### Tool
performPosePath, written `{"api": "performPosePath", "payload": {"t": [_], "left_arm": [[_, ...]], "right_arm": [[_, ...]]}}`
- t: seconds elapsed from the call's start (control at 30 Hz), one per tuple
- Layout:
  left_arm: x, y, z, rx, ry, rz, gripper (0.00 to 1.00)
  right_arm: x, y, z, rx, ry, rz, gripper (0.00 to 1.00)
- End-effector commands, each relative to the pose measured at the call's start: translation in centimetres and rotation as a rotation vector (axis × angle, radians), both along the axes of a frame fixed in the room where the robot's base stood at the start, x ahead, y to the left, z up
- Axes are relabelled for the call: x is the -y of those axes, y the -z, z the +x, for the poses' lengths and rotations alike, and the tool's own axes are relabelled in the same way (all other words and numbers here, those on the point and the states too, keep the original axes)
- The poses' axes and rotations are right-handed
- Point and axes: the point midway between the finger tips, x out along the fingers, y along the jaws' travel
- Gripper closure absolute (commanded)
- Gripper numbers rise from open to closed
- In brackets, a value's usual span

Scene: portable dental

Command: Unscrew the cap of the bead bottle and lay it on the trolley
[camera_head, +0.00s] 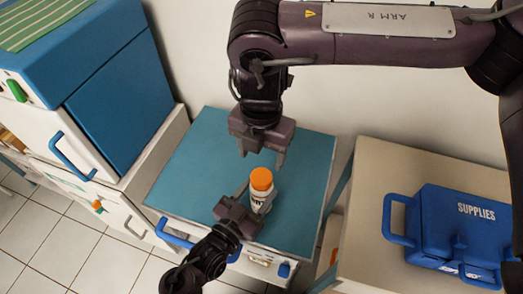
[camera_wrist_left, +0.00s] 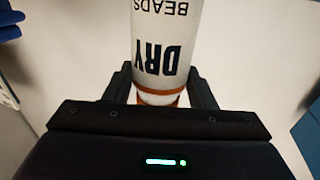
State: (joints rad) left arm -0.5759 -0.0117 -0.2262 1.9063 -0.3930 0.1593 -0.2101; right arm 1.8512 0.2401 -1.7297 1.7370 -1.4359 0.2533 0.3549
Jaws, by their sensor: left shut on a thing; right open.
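The bead bottle (camera_head: 260,199) is white with dark lettering and an orange cap (camera_head: 261,179). My left gripper (camera_head: 257,202) is shut on the bottle's body from the front. In the left wrist view the bottle (camera_wrist_left: 165,40) reads "DRY BEADS", with the fingers on either side of it and an orange band by the fingers. My right gripper (camera_head: 262,160) is open and empty, pointing down just above and behind the cap, apart from it. The far side of the bottle is hidden.
A blue SUPPLIES case (camera_head: 455,235) sits on a beige surface (camera_head: 375,180) at the right. A blue and white cabinet (camera_head: 115,105) stands left of the trolley. The trolley top is clear around the bottle, with most room at the left.

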Motion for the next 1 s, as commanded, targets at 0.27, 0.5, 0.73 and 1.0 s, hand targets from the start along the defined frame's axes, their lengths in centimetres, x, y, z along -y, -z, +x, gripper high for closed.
{"api": "performPosePath", "payload": {"t": [0.27,0.5,0.73,1.0], "left_arm": [[0.0,0.0,0.0,0.000,-0.001,0.001,1.00],[0.0,0.0,0.0,0.000,-0.001,0.000,1.00],[0.0,0.0,0.0,0.000,-0.001,0.000,1.00],[0.0,0.0,0.0,0.000,-0.001,0.000,1.00]], "right_arm": [[0.1,0.2,0.0,-0.001,0.260,-0.002,0.37],[0.1,2.8,-0.1,-0.004,0.276,-0.003,0.37],[0.1,6.2,-0.1,-0.003,0.275,-0.003,0.37],[0.1,8.0,0.0,-0.002,0.274,-0.001,0.37]]}}
